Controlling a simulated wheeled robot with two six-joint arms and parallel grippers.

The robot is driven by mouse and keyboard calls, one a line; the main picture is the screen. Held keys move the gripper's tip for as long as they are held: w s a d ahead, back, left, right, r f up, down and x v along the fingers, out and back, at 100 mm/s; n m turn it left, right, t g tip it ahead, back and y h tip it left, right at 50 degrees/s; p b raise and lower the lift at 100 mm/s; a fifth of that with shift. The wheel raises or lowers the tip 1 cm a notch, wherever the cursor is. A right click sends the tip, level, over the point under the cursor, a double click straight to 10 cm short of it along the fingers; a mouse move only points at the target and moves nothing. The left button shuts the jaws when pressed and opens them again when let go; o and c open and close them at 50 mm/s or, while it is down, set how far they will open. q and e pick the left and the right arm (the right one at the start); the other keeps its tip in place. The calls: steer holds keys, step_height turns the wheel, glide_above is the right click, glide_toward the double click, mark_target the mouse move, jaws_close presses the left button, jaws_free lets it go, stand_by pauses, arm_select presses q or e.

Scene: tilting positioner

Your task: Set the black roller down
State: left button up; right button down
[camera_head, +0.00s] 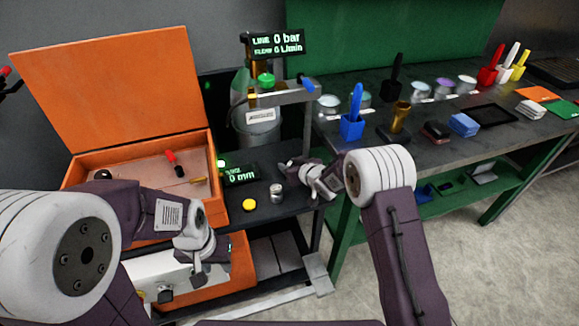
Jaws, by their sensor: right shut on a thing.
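My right gripper (297,168) is above the dark cart top, left of the green workbench. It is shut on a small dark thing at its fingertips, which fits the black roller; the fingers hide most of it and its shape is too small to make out. I cannot tell whether it touches the surface below. My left gripper (200,262) is low in front of the orange box, and its finger gap is not clear to see.
The open orange box (215,170) holds a red-handled tool (175,163). A yellow disc (249,204) and a small metal jar (276,193) stand on the cart (295,215). The workbench (440,125) carries a blue holder (352,127) and several other items.

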steer(key=shift+r, duration=0.15)
steer(key=shift+s, duration=0.1)
steer(key=c, duration=0.9)
jaws_free()
steer(key=shift+f, duration=0.2)
steer(key=shift+r, duration=0.1)
steer(key=shift+s+d+r, duration=0.1)
steer(key=shift+r, duration=0.15)
steer(key=p+v, duration=0.1)
steer(key=v, duration=1)
steer(key=shift+s, duration=0.3)
steer(key=shift+d+r, duration=0.1)
steer(key=shift+d, duration=0.05)
